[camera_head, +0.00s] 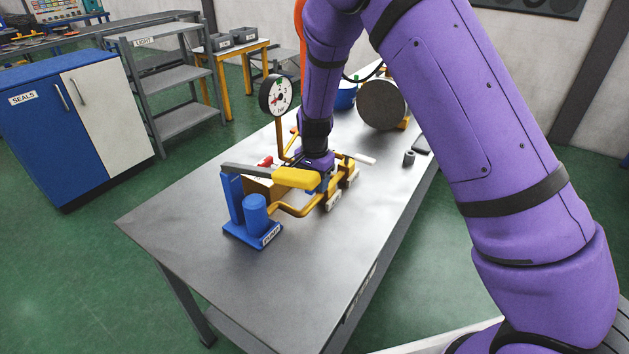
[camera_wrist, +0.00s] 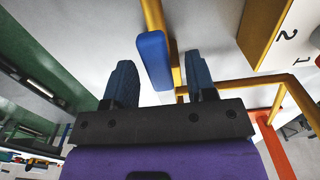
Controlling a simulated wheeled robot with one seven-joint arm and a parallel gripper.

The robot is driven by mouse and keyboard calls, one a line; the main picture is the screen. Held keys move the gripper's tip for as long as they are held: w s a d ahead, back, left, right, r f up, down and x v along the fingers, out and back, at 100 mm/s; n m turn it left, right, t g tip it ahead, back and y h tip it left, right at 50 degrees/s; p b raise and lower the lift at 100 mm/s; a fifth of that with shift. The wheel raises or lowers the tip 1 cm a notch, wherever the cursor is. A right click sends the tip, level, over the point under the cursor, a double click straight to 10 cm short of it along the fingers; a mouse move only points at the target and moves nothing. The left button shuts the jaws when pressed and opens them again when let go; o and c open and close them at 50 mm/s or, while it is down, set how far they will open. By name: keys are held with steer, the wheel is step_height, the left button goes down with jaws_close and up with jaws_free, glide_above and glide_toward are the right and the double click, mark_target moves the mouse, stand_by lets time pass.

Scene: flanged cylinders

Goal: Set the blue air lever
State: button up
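The blue lever (camera_wrist: 150,55) is a rounded blue grip beside a yellow pipe (camera_wrist: 158,22) in the wrist view. It appears between the two dark fingers of my gripper (camera_wrist: 161,62), which are apart, with a gap showing on the right side. Whether the left finger touches the lever is unclear. In the head view my gripper (camera_head: 318,172) is low over the yellow pipework (camera_head: 292,211) on the table. My wrist and the pipework hide most of the lever there.
The metal table (camera_head: 205,275) carries a blue pump-like unit (camera_head: 255,212) with a yellow handle (camera_head: 297,178), a tan box (camera_head: 260,192), a round gauge (camera_head: 276,95) and a large grey disc (camera_head: 382,105). White grips (camera_head: 335,199) stick out nearby. The table's front is clear.

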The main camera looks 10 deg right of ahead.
steer(key=shift+r, duration=0.1)
step_height(320, 180, up, 11)
stand_by(0.5)
steer(key=s+d+r+n+t+y, duration=0.1)
steer(key=s+d+r+n, duration=0.1)
steer(key=s+d+r, duration=0.45)
steer(key=s+d+r+n+t+y, duration=0.15)
steer(key=s+d+r, duration=0.25)
steer(key=s+r, duration=0.55)
steer(key=s+d+r+n+t+h, duration=0.1)
steer(key=s+d+r+n, duration=0.1)
steer(key=s, duration=0.7)
steer(key=s+d+r+n+t+h, duration=0.1)
steer(key=s+d+r+n, duration=0.2)
steer(key=s, duration=0.7)
steer(key=shift+s+r+n+t, duration=0.15)
steer(key=shift+r+n+t, duration=0.2)
steer(key=shift+r, duration=0.35)
